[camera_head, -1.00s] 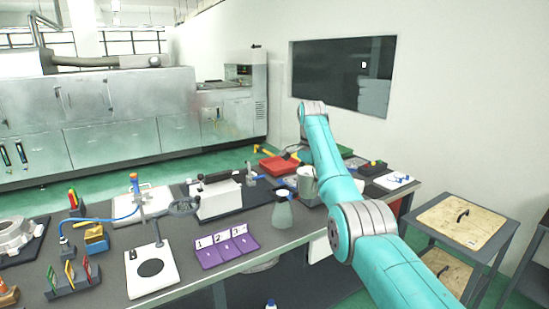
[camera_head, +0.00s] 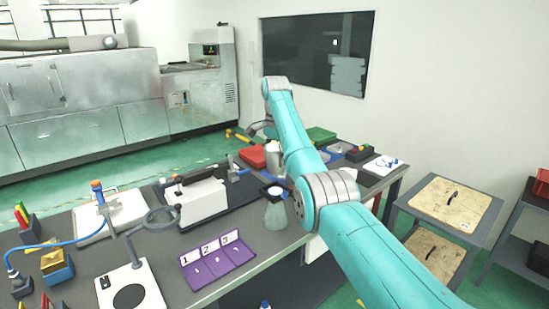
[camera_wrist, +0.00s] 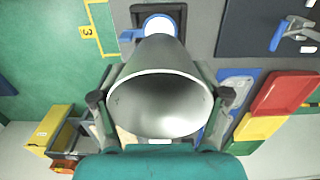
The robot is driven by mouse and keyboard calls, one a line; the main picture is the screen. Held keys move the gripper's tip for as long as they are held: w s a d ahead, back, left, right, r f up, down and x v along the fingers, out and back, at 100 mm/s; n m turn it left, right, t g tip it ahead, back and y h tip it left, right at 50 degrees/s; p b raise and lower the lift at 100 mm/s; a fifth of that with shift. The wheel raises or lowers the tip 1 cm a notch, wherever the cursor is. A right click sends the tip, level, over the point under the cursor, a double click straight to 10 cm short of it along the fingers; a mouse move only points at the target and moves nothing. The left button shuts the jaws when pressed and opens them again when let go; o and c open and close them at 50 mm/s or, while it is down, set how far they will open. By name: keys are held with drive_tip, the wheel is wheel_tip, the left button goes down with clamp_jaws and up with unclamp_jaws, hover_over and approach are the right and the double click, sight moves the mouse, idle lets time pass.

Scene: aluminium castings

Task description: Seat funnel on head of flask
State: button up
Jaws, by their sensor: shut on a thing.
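In the wrist view my gripper (camera_wrist: 160,103) is shut on a silver-grey metal funnel (camera_wrist: 160,85), one finger on each side of its wide rim. The wide mouth faces the camera, and the funnel narrows away from it. In the head view the clear, greenish flask (camera_head: 275,214) stands upright near the table's front edge, with a pale round top. My arm passes just right of the flask and reaches beyond it, so the gripper is mostly hidden there. The funnel is apart from the flask. A grey cylinder shows beside my arm, but I cannot tell whether it is the funnel.
A purple numbered card holder (camera_head: 217,257) lies left of the flask. A white device (camera_head: 196,202) and a ring stand (camera_head: 133,288) are further left. A red tray (camera_head: 251,157) and a green tray (camera_head: 320,135) lie toward the back. Side carts stand at right.

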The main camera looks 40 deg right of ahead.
sight(275, 172)
drive_tip(key=shift+f, duration=2.9)
drive_tip(key=shift+f, duration=0.95)
drive_tip(key=o, duration=1.3)
drive_tip(key=shift+c, duration=0.2)
drive_tip(key=shift+r, duration=3.7)
